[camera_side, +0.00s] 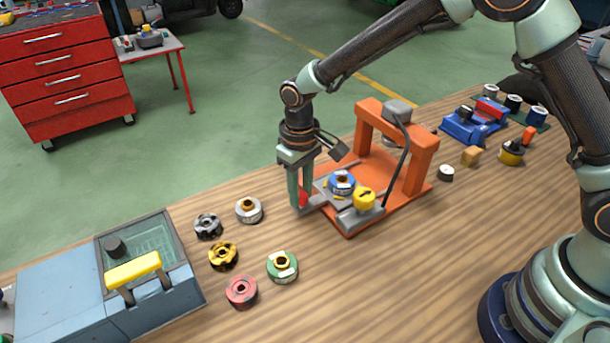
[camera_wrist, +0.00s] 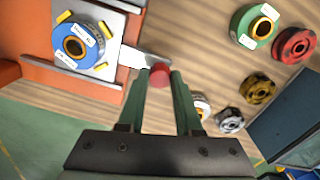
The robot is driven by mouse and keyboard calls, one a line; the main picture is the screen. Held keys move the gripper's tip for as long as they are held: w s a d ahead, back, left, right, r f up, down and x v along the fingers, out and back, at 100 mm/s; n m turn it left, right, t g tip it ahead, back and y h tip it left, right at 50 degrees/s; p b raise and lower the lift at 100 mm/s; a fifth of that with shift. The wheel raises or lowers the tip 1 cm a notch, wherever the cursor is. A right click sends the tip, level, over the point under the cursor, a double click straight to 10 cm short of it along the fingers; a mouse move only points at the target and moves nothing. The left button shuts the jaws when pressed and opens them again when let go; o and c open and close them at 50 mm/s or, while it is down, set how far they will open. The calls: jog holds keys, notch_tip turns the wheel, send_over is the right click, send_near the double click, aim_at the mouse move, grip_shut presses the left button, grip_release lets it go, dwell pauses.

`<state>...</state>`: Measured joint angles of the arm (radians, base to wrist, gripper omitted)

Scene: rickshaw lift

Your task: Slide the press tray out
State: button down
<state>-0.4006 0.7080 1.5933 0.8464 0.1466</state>
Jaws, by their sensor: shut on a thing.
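The orange press (camera_side: 418,170) stands on the wooden bench, with a grey upper block on its crossbeam. Its grey press tray (camera_side: 320,186) projects at the front left of the press and carries a blue ring-shaped part (camera_side: 342,182). The part also shows on the tray in the wrist view (camera_wrist: 78,46). A short grey tab with a red knob (camera_wrist: 160,75) extends from the tray. My gripper (camera_side: 300,205) points down at this knob and is shut on it, one green finger on each side. The fingers partly hide the knob in the side view.
A yellow knob (camera_side: 364,198) sits on a grey block beside the tray. Several ring parts, including a red one (camera_side: 241,291) and a green one (camera_side: 282,267), lie left of my gripper. A blue-grey box (camera_side: 65,307) with a yellow handle stands farther left.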

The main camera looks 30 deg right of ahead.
jog(key=shift+a+r, duration=0.1)
jog(key=shift+a, duration=0.25)
jog(key=c, duration=0.6)
grip_release()
jog(key=shift+c, duration=0.2)
jog(key=shift+o, duration=0.3)
jog(key=shift+d, duration=0.1)
notch_tip(320, 180, up, 12)
